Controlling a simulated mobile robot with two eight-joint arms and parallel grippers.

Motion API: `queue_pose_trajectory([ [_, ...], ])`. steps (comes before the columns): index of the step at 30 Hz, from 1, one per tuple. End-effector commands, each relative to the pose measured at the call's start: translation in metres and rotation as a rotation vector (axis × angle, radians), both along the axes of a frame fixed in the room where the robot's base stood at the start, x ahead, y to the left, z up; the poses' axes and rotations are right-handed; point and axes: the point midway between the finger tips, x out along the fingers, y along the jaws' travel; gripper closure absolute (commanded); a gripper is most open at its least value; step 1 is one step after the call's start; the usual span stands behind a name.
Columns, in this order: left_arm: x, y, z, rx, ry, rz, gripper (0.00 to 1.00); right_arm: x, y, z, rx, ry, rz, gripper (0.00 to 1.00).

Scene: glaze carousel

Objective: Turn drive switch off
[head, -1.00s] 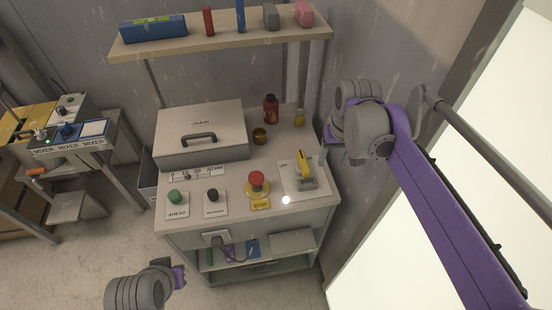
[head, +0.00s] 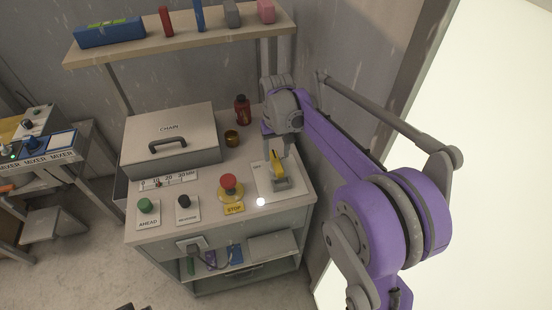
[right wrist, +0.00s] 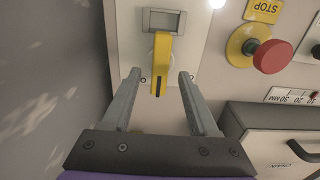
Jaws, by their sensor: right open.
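The drive switch is a yellow lever (head: 277,162) on a pale plate (head: 262,180) at the right end of the bench top, right of the red stop button. In the right wrist view the yellow lever (right wrist: 161,66) runs from a grey housing toward my gripper. My right gripper (head: 279,150) is just above and behind the lever in the head view. In the right wrist view my right gripper (right wrist: 158,76) is open, with its two fingers on either side of the lever's end and a gap on both sides. My left gripper is not in view.
A red stop button (head: 229,183) on a yellow base stands left of the switch. Green (head: 145,206) and black (head: 183,201) buttons are further left. A grey chain box (head: 170,138), a red bottle (head: 242,109) and a brown jar (head: 231,138) stand behind. A shelf (head: 180,39) hangs above.

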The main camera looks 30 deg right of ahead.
Motion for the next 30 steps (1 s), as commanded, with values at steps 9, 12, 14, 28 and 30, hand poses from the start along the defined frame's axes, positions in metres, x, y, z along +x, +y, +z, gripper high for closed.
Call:
queue_pose_trajectory([
  [9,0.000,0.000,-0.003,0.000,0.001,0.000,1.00,0.000,0.000,-0.029,0.000,0.000,0.000,0.40],
  [12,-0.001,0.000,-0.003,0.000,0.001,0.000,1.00,0.000,0.000,-0.030,0.000,0.000,0.000,0.40],
  [14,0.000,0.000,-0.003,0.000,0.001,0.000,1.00,0.000,0.000,-0.030,0.000,-0.001,0.000,0.40],
  [28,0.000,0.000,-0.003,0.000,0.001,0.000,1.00,0.000,0.000,-0.030,0.000,-0.001,0.000,1.00],
  [30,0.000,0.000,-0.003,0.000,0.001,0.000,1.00,0.000,0.000,-0.030,0.000,-0.001,0.000,1.00],
])
